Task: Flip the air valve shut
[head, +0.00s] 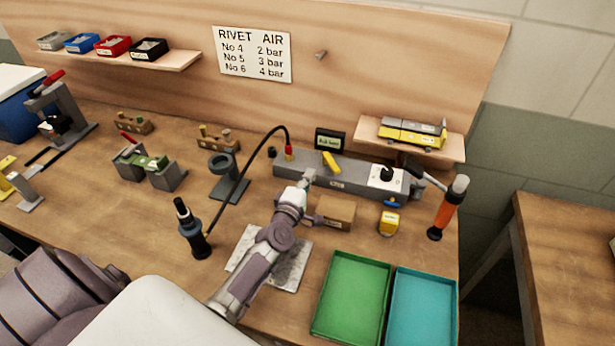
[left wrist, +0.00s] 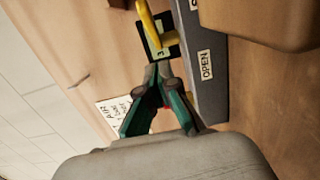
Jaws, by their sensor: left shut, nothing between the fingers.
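The air valve's yellow lever (head: 331,163) stands tilted on top of the long grey air manifold (head: 345,181). The lever also shows in the left wrist view (left wrist: 147,20), just beyond my fingertips. A label reading OPEN (left wrist: 206,64) is on the manifold's side. My left gripper (head: 310,176) is shut and empty at the manifold's front edge, a little left of the lever. In the left wrist view its dark green fingers (left wrist: 157,74) meet at the tips, pointing toward the lever; I cannot tell whether they touch anything. My right gripper is not in view.
A small display (head: 330,140) stands behind the lever. A red hose fitting (head: 289,152) with a black hose rises to its left. Green (head: 352,298) and teal (head: 422,308) trays lie nearer.

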